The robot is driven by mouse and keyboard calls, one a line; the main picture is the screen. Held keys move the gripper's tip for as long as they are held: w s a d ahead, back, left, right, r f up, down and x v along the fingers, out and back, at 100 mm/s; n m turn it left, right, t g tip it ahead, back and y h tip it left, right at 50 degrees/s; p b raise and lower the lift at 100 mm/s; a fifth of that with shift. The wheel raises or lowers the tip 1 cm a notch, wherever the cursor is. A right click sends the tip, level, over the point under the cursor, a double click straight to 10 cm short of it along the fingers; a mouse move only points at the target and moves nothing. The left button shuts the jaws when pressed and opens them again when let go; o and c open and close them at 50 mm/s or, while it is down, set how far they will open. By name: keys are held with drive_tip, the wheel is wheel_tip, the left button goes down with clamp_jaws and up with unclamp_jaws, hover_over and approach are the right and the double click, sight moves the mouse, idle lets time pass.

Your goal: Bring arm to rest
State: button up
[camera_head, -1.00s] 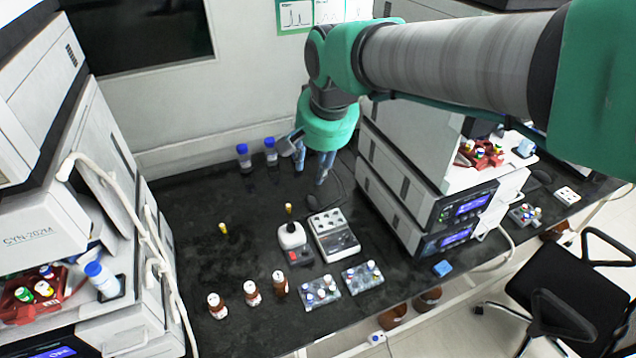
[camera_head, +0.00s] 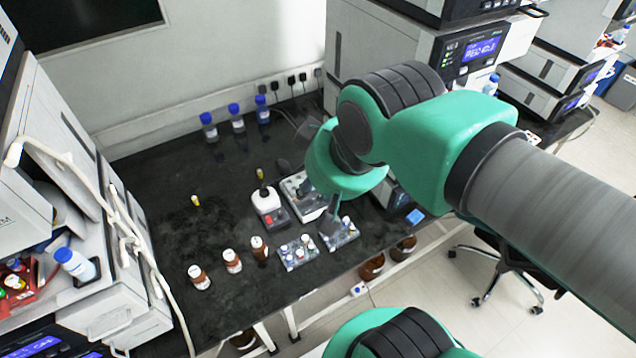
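My arm reaches in from the right, with its green and grey wrist over the right part of the black bench (camera_head: 160,235). My gripper (camera_head: 330,218) hangs below the green wrist. Its dark fingers show in part, above and in front of the right vial rack (camera_head: 346,240). The wrist hides much of it, so I cannot tell whether the fingers are open or shut. I see nothing clearly held. The wrist also covers part of the white instrument (camera_head: 295,186) behind it.
Three blue-capped bottles (camera_head: 237,124) stand along the wall. Three brown bottles (camera_head: 232,262) and another vial rack (camera_head: 298,253) stand near the front edge, a white device (camera_head: 267,203) behind them. Tall analyser stacks flank the bench. Its left middle is mostly clear.

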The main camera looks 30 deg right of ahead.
drive_tip(key=shift+f, duration=0.1)
wheel_tip(320, 180, down, 4)
drive_tip(key=b, duration=0.4)
drive_tip(key=shift+f, duration=0.1)
idle(1.4)
